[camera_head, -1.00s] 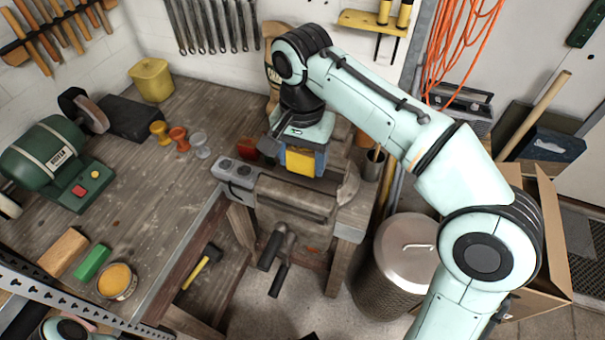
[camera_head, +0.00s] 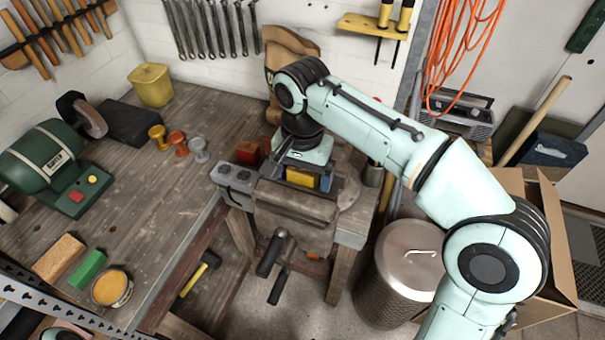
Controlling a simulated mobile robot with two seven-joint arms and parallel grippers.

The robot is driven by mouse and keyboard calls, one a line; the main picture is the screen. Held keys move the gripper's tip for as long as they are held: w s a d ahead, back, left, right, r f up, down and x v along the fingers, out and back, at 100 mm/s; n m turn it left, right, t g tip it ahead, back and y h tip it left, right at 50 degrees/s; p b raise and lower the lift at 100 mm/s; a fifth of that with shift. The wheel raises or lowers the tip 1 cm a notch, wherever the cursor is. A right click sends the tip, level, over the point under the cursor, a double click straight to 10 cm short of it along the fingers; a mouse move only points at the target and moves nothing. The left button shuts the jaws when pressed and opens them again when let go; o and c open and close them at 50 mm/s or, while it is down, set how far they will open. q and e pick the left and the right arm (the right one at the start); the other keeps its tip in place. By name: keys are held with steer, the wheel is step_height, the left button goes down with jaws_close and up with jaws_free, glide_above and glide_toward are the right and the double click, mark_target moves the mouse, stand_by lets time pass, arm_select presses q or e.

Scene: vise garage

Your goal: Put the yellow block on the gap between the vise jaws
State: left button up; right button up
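The yellow block (camera_head: 302,178) is under my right gripper (camera_head: 306,176), low at the vise (camera_head: 292,205) jaws. Only its front face shows; my gripper's palm covers its top. A blue finger shows against the block's right side, and the gripper appears shut on it. The front jaw hides the block's lower edge, so I cannot tell whether it touches the jaws or bridges the gap.
A red block (camera_head: 248,153) stands left of the vise. A metal bin (camera_head: 405,265) stands right of the vise.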

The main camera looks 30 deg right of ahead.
step_height(320, 180, up, 12)
steer(key=p, duration=0.4)
steer(key=shift+r, duration=0.2)
arm_select(q)
steer(key=r, duration=0.1)
steer(key=w+r, duration=0.1)
steer(key=r, duration=0.1)
steer(key=w+r, duration=0.1)
steer(key=shift+r, duration=0.3)
steer(key=shift+d, duration=0.1)
